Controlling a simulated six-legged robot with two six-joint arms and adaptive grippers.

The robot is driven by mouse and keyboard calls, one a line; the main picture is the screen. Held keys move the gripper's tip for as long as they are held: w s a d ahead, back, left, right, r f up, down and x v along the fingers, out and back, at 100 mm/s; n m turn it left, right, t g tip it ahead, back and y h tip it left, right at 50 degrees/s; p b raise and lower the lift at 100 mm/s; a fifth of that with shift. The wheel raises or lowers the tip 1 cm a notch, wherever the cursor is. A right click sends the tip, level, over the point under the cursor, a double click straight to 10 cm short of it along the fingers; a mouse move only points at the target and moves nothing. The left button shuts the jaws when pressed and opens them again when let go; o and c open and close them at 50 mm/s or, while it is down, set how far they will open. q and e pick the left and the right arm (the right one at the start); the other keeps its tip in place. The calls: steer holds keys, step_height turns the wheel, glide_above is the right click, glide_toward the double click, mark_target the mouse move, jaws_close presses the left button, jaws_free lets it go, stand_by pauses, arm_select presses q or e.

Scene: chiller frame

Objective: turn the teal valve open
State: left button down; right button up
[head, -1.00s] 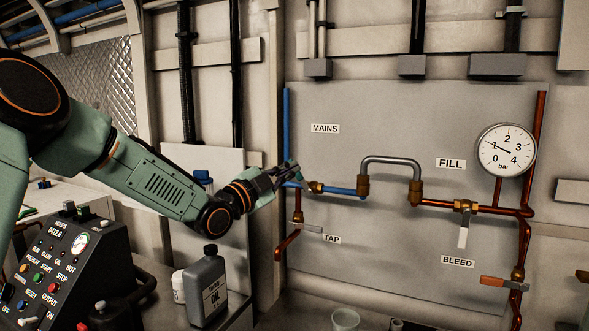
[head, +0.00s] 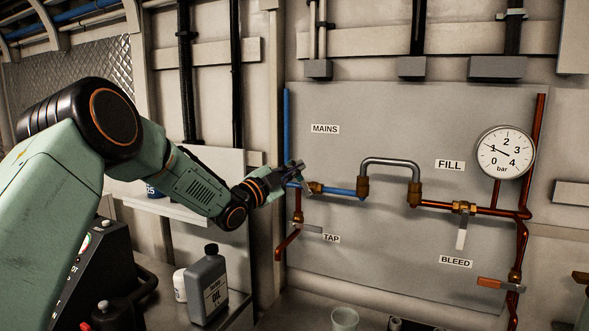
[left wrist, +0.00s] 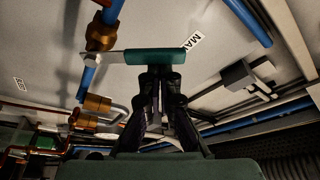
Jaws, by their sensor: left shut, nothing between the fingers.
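The teal valve handle (left wrist: 160,57) lies crosswise in the left wrist view, on a flat metal lever that runs left to a brass valve body (left wrist: 101,36). In the head view the brass body (head: 315,187) sits on the blue pipe below the MAINS label, and my gripper largely hides the handle. My left gripper (head: 296,171) is shut and empty at the valve. In the left wrist view its fingertips (left wrist: 160,74) are right at the handle's near edge; I cannot tell whether they touch it. My right gripper is out of view.
The panel also carries a grey bent hose (head: 390,162), a gauge (head: 506,151) reading about 1 bar, a tap lever (head: 307,228), a white lever (head: 461,239) and an orange lever (head: 492,282). A grey oil bottle (head: 208,285) stands below my arm.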

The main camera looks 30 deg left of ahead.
arm_select(q)
steer(key=shift+d, duration=0.15)
steer(key=a+f+n+t+y+b, duration=0.2)
steer(key=a+f+n+y+b, duration=0.2)
steer(key=n+b, duration=0.4)
steer(key=f+n+y, duration=0.1)
steer(key=n+y, duration=0.1)
steer(key=n, duration=0.4)
steer(key=shift+s+a+f+n, duration=0.2)
steer(key=shift+f+n, duration=0.1)
steer(key=shift+f, duration=0.1)
steer(key=shift+b, duration=0.3)
